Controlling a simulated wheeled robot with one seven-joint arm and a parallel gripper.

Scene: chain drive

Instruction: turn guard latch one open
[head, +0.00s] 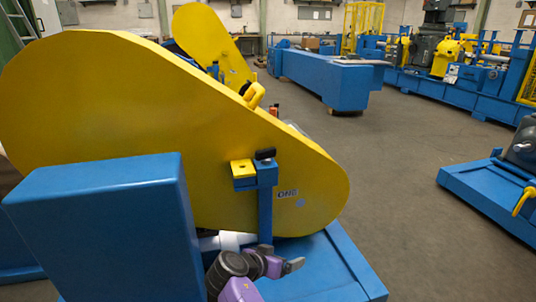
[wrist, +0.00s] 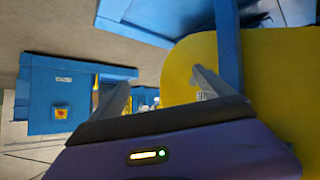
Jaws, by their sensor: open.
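The yellow chain guard (head: 110,130) fills the left of the head view, with a label reading ONE near its rounded right end. A blue post (head: 265,212) stands against it and carries guard latch one, a small black handle (head: 265,154) beside a yellow block (head: 242,167). My gripper (head: 290,266) is low beside the post, below the latch and apart from it. In the wrist view my gripper (wrist: 161,78) has its fingers spread with nothing between them. The guard (wrist: 285,90) and a blue post (wrist: 228,45) show there, right of the fingers; the latch handle cannot be made out.
A blue box-shaped housing (head: 105,230) stands in front of the guard at left. A blue base (head: 335,265) lies under the guard. A second yellow guard (head: 212,42) and a long blue bench (head: 325,75) stand behind.

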